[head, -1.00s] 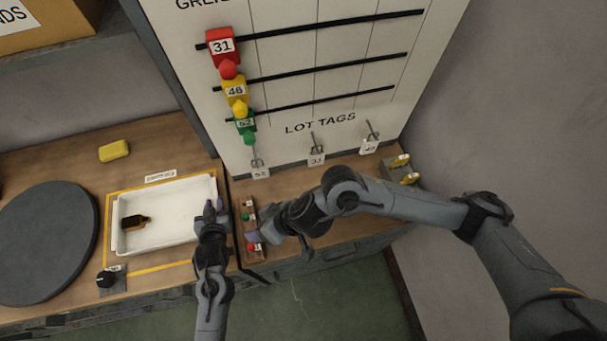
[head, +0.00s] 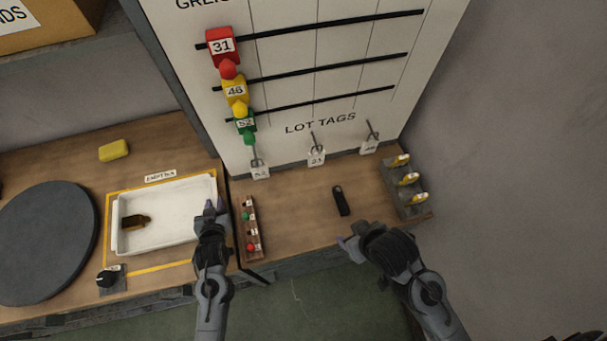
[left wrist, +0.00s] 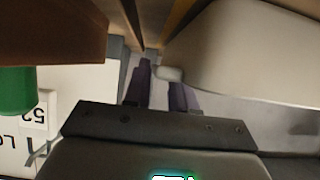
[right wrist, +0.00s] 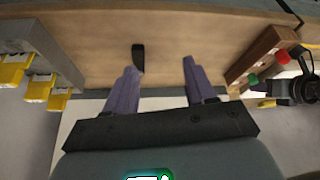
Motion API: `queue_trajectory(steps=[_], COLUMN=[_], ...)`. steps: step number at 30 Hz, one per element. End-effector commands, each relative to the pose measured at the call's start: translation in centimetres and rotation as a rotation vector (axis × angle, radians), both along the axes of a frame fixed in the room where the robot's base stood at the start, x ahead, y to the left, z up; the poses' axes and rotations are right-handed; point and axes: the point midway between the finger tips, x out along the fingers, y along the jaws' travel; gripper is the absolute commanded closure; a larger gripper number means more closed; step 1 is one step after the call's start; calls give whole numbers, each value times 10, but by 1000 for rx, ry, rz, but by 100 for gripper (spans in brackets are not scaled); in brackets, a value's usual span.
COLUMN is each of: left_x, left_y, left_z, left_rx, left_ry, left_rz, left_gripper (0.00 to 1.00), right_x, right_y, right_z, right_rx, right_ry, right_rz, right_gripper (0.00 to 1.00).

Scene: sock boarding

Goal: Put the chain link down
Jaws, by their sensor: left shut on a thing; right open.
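A small dark elongated piece (head: 341,200), which looks like the chain link, lies on the bench between the brown rack and the grey block. It also shows in the right wrist view (right wrist: 137,57), just beyond the left-hand finger. My right gripper (head: 357,240) is open and empty at the bench's front, apart from the dark piece; its spread purple fingers show in the right wrist view (right wrist: 158,85). My left gripper (head: 214,206) is shut on the right edge of the white tray (head: 165,238). In the left wrist view, the fingers (left wrist: 165,85) close around a pale tray part.
A brown rack (head: 249,205) with small red and green pieces stands right of the tray. A grey block (head: 420,208) with yellow-topped pieces stands at the right. A dark-and-tan piece (head: 135,221) lies in the tray. Lot tags (head: 316,158) hang behind. Bare bench surrounds the dark piece.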

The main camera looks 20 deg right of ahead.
Motion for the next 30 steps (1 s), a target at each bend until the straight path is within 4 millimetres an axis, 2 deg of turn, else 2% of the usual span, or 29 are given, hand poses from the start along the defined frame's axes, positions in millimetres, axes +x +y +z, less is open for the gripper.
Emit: queue_trajectory(steps=[1,4,10,24,30], left_x=[0,0,0,0,0], left_y=[0,0,0,0,0], left_z=[-1,-1,-1,-1,-1], left_rx=[0,0,0,0,0], left_ry=[1,1,1,2,2], left_rz=[0,0,0,0,0], left_gripper=[100,100,100,100,100], right_x=[-12,-27,-40,-38,-18], right_y=[-10,-23,-34,-34,-36], right_z=[-4,-9,-13,-13,-23], right_rx=[-11,-29,-44,-44,-44], right_ry=[35,83,121,121,138], right_rz=[-10,-19,-24,-25,-55], right_gripper=[45,40,40,40,40])
